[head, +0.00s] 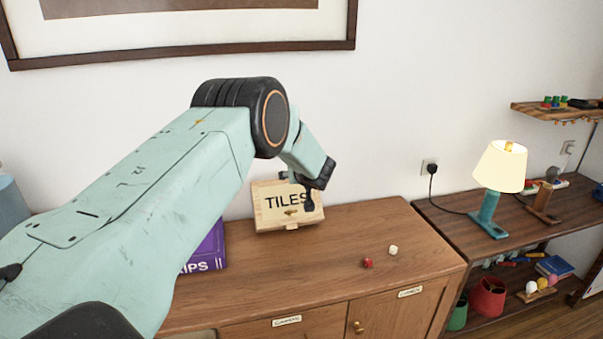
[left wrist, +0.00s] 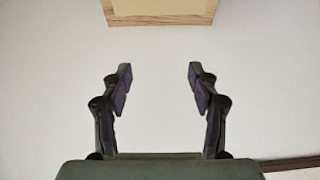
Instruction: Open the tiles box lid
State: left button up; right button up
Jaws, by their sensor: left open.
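The tiles box (head: 270,219) is a pale wooden box marked "TILES" on top of the wooden cabinet, against the wall. A pale wooden edge, seemingly the box (left wrist: 160,19), shows at the top, beyond the fingertips. Contact with the box cannot be told. My right gripper is out of view.
A purple box (head: 207,247) stands left of the tiles box, partly behind my arm. A lit lamp (head: 499,168) stands on the shelf at right. A picture frame hangs above.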

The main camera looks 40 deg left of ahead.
pick_arm(q)
jog(key=v, duration=1.1)
jog(key=shift+a, duration=0.2)
jog(key=shift+d+r, duration=0.1)
jog(key=s+d+f+m+h+b, duration=0.25)
jog(key=s+d+f, duration=0.2)
jog(key=f, duration=0.45)
jog(key=s+d+f+m+h+b, duration=0.1)
jog(key=s+d+f+b, duration=0.2)
jog(key=s+f, duration=0.4)
jog(key=s+d+f+m+h+b, duration=0.2)
jog(key=s+d+f, duration=0.25)
jog(key=f, duration=0.55)
jog(key=s+d+f+m+g+h+b, duration=0.1)
jog(key=s+d+f+g+b, duration=0.1)
jog(key=s+f+b, duration=0.2)
jog(key=s+d+f+m+g+h+b, duration=0.1)
jog(key=s+d+f+g+b, duration=0.2)
jog(key=s+f, duration=0.8)
jog(key=s+d+f+m+g+h+b, duration=0.2)
jog(key=s+f+b, duration=0.5)
jog(key=s, duration=0.9)
jog(key=shift+d+f+g, duration=0.4)
jog(key=shift+d+f, duration=0.2)
jog(key=shift+d, duration=0.05)
